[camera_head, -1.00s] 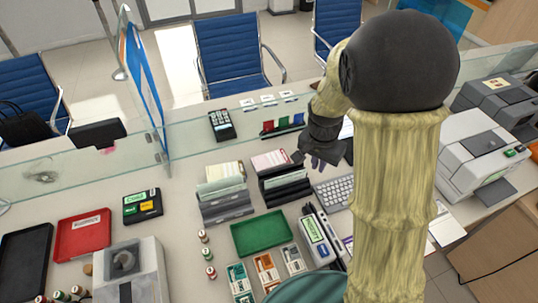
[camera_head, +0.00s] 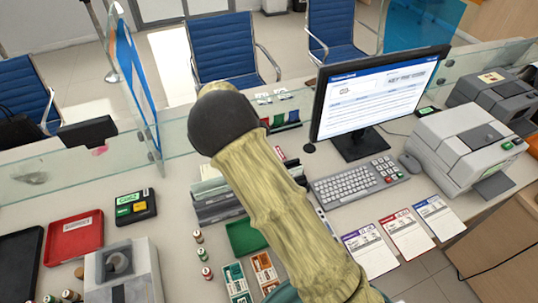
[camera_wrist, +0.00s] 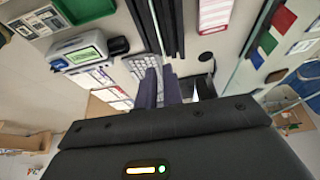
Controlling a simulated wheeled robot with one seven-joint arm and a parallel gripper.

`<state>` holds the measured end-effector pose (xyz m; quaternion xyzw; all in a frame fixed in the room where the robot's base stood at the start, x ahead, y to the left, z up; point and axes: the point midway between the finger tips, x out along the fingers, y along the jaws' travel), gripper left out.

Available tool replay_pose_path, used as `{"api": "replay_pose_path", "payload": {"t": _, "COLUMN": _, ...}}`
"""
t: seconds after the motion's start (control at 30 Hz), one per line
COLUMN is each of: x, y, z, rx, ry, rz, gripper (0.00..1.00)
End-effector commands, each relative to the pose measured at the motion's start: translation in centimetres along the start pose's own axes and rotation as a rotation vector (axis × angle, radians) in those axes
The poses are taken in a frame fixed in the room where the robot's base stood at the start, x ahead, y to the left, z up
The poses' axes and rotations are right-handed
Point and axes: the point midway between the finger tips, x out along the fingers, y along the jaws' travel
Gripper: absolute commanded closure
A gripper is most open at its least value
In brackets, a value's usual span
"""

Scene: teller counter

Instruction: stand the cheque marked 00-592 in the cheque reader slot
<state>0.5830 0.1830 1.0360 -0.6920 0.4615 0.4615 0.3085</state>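No number 00-592 is legible, so I cannot tell which cheque bears it. A pink-and-white slip (camera_wrist: 215,14) shows at the top of the wrist view, beside dark rack dividers (camera_wrist: 165,28). A grey device with a lit green display (camera_wrist: 82,54), apparently the cheque reader, is at upper left in the wrist view; my arm hides most of it in the head view. My gripper (camera_wrist: 160,88) points towards the keyboard area, its two dark purple fingers close together. No cheque is visible between them. My arm hides the gripper in the head view.
A monitor (camera_head: 375,95) and keyboard (camera_head: 345,188) stand right of my arm. A grey rack (camera_head: 215,200) and green tray (camera_head: 243,237) are partly behind it. A printer (camera_head: 465,150) is at right. A glass screen (camera_head: 100,160) runs along the back. Several printed cards (camera_head: 407,235) lie in front.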

Motion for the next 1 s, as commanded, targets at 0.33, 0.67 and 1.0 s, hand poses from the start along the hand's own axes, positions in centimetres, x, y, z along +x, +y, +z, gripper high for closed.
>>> {"api": "replay_pose_path", "payload": {"t": 0.33, "x": 3.9, "y": 0.1, "z": -0.2, "rx": 0.000, "ry": 0.001, "rz": 0.006, "gripper": 0.92}}
{"api": "replay_pose_path", "payload": {"t": 0.67, "x": 9.1, "y": 0.1, "z": -0.1, "rx": -0.001, "ry": 0.000, "rz": 0.005, "gripper": 0.92}}
{"api": "replay_pose_path", "payload": {"t": 1.0, "x": 14.6, "y": 0.2, "z": -0.1, "rx": 0.000, "ry": -0.001, "rz": 0.005, "gripper": 0.92}}
